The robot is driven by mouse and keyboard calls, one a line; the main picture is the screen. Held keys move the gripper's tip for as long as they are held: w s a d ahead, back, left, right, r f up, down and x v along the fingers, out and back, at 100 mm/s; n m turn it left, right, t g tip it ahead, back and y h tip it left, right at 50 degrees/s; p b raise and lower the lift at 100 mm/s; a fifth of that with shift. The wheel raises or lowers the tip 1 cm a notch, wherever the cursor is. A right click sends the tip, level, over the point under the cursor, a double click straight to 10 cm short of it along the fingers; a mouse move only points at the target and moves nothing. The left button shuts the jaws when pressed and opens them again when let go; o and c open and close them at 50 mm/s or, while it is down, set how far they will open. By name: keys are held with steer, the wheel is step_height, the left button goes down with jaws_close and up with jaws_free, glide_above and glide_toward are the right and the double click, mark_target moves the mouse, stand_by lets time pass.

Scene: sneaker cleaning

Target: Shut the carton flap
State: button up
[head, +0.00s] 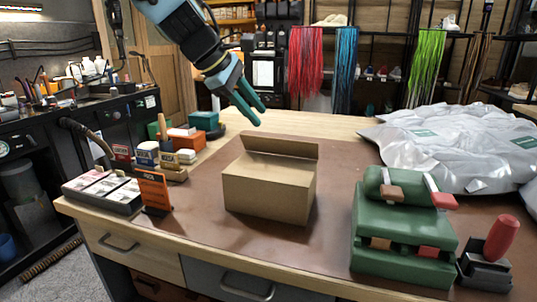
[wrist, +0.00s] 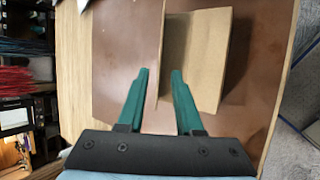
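The carton (head: 268,193) is a plain brown cardboard box on the brown desk mat. Its flap (head: 280,147) stands up along the back edge, tilted slightly backward. In the wrist view the carton (wrist: 208,62) is at the upper right, and the flap shows nearly edge-on as a thin strip (wrist: 162,35). My gripper (head: 261,117) is above and behind the flap, apart from it. The inside of the carton cannot be made out clearly.
A green block-shaped tool (head: 405,245) and a red-handled tool (head: 490,250) stand front right. Silvery plastic bags (head: 450,145) lie back right. An orange sign (head: 154,190), a black tray (head: 103,190) and small boxes are on the left. The mat around the carton is clear.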

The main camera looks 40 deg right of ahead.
mark_target(277, 139)
steer(key=p+x, duration=0.1)
steer(key=x, duration=0.9)
steer(key=shift+f, duration=0.15)
jaws_close()
stand_by(1.1)
